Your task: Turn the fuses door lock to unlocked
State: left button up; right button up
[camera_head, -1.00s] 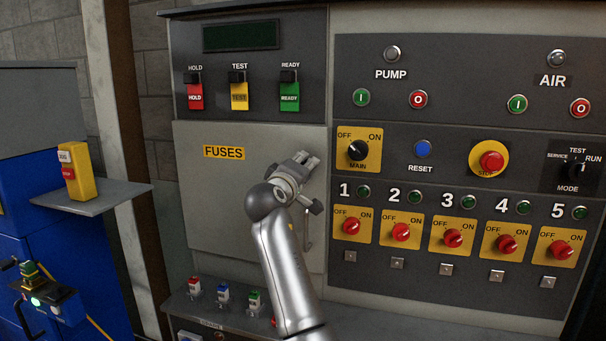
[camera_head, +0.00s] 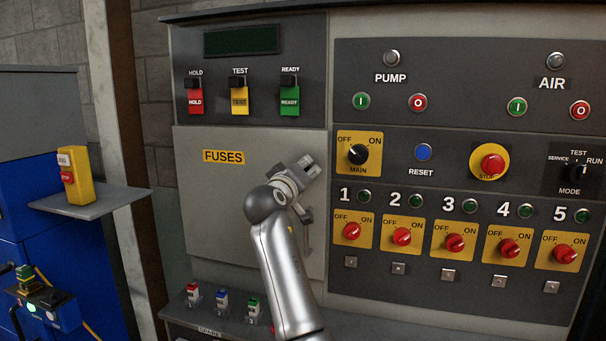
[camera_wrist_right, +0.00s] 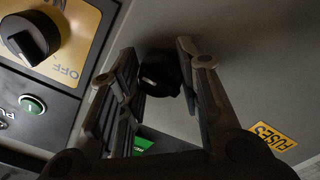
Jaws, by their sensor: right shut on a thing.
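The fuses door (camera_head: 215,205) is a flat grey panel with a yellow FUSES label (camera_head: 224,157), and it looks closed. My right gripper (camera_head: 308,166) is at the door's upper right and covers the lock in the head view. In the right wrist view the door lock is a round black knob (camera_wrist_right: 160,76) with a small pale mark. The fingers of my right gripper (camera_wrist_right: 157,62) stand on both sides of it, shut on it. The lock's exact turn is hard to read. My left gripper is not in view.
To the right is a panel with the black MAIN switch (camera_head: 358,154), a yellow-ringed stop button (camera_head: 492,162) and several red switches. Above the door are HOLD, TEST and READY switches (camera_head: 239,92). A grey ledge (camera_head: 185,312) with small fuses lies below.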

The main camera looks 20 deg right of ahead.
aim_at(305, 139)
jog(key=shift+f, duration=0.1)
jog(key=o, duration=1)
jog(key=shift+r, duration=0.25)
jog(key=r, duration=0.4)
jog(key=w+r, duration=0.1)
jog(key=r, duration=0.3)
jog(key=s+r, duration=0.1)
jog(key=r, duration=0.1)
jog(key=shift+s+d, duration=0.1)
jog(key=shift+s, duration=0.2)
jog(key=shift+w+f, duration=0.25)
jog(key=shift+w, duration=0.2)
